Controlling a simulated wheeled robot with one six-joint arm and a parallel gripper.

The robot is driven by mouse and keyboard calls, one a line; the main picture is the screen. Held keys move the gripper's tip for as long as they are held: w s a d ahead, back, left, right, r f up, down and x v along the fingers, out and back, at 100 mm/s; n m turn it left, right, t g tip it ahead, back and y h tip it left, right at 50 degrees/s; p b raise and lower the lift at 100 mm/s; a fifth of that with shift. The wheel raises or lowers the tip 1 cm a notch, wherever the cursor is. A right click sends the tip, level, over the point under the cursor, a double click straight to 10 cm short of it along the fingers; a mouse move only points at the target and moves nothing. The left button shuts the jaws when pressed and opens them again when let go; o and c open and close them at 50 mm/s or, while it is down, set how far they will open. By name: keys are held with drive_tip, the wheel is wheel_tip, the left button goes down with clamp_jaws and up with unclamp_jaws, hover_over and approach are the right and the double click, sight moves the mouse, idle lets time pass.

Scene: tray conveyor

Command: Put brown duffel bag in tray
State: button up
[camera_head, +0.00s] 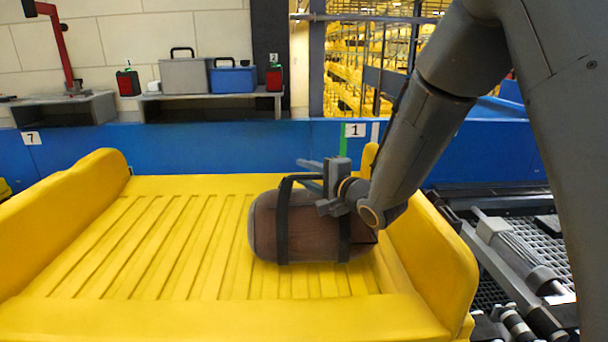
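The brown duffel bag (312,228) has dark straps and a raised handle. It is inside the yellow tray (90,320), near the tray's right wall, and appears to rest on the ribbed floor. My gripper (312,176) is at the top right of the bag, by the handle. The fingers point left, and one finger shows apart above the handle. Whether the fingers close on the handle is too small to tell. My arm comes in from the upper right and hides part of the tray's right wall.
Conveyor rollers and machinery (520,260) lie right of the tray. A blue barrier (200,150) runs behind it. A shelf (215,97) beyond holds a grey case (184,77) and a blue case (232,80). The left part of the tray floor is empty.

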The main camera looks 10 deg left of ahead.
drive_tip(key=b+v, duration=0.1)
drive_tip(key=v, duration=1)
